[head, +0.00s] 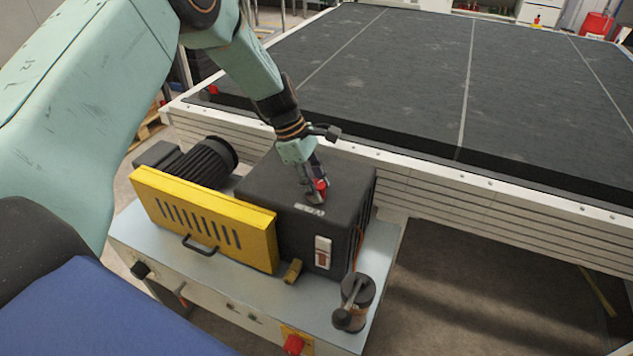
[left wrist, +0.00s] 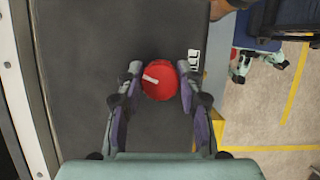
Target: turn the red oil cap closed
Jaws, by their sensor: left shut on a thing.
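The red oil cap (left wrist: 160,81) sits on top of the dark pump housing (head: 265,195). My left gripper (head: 313,192) reaches down onto the cap from above. In the left wrist view, the fingers of my left gripper (left wrist: 161,88) stand on both sides of the cap and close on it. In the head view the fingers hide part of the cap (head: 321,186). My right gripper is in neither view.
A yellow guard (head: 205,222) and a black motor (head: 205,160) stand left of the housing. A black canister (head: 357,294) stands at the front right of the pale cabinet top. A large dark conveyor bed (head: 420,80) lies behind.

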